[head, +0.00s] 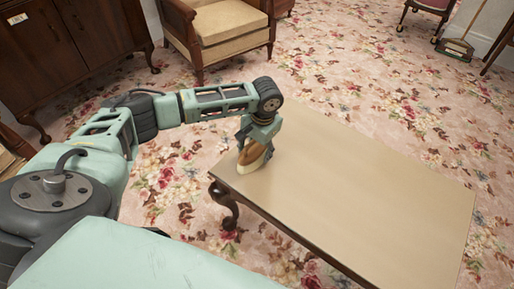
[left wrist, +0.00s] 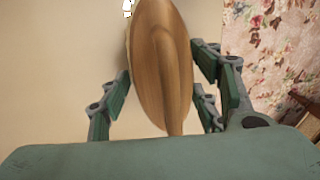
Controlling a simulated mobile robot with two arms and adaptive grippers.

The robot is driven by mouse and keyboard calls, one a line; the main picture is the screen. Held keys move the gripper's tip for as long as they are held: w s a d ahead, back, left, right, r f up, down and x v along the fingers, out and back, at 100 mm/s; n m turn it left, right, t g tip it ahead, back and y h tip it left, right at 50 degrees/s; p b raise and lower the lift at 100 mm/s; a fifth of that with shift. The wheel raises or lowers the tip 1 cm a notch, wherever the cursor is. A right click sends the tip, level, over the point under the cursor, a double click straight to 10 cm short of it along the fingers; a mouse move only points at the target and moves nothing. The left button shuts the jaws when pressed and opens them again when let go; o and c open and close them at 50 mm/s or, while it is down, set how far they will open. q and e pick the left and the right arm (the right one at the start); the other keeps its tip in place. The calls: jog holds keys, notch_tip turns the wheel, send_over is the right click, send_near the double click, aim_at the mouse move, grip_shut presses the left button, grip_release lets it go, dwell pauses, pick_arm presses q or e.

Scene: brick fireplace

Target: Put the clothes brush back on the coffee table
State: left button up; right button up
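The clothes brush (head: 251,155) has a brown wooden back and a pale lower edge. It is at the near-left corner of the coffee table (head: 350,190), low over the top; I cannot tell whether it touches. My left gripper (head: 258,135) points down over it. In the left wrist view the brush's wooden back (left wrist: 162,65) lies between the fingers (left wrist: 160,80), with finger pads against both sides. The gripper looks shut on it and partly hides it in the head view. My right gripper is not in view.
The rest of the tabletop is bare. An armchair (head: 225,25) stands behind the table, and a dark wooden cabinet (head: 70,40) is at upper left. A dustpan (head: 456,47) is on the floor at upper right. Floral carpet around the table is mostly clear.

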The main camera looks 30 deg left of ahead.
aim_at(257, 147)
pick_arm(q)
jog(key=shift+o, duration=1.2)
notch_tip(257, 147, up, 3)
jog(key=shift+d+r+p, duration=0.1)
jog(key=shift+d+p, duration=0.05)
jog(key=shift+p, duration=0.4)
notch_tip(257, 147, up, 9)
jog(key=d+p, duration=0.1)
jog(key=p, duration=0.1)
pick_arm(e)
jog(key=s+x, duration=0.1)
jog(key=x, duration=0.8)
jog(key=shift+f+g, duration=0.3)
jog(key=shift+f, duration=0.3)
pick_arm(q)
jog(key=shift+s+d, duration=0.1)
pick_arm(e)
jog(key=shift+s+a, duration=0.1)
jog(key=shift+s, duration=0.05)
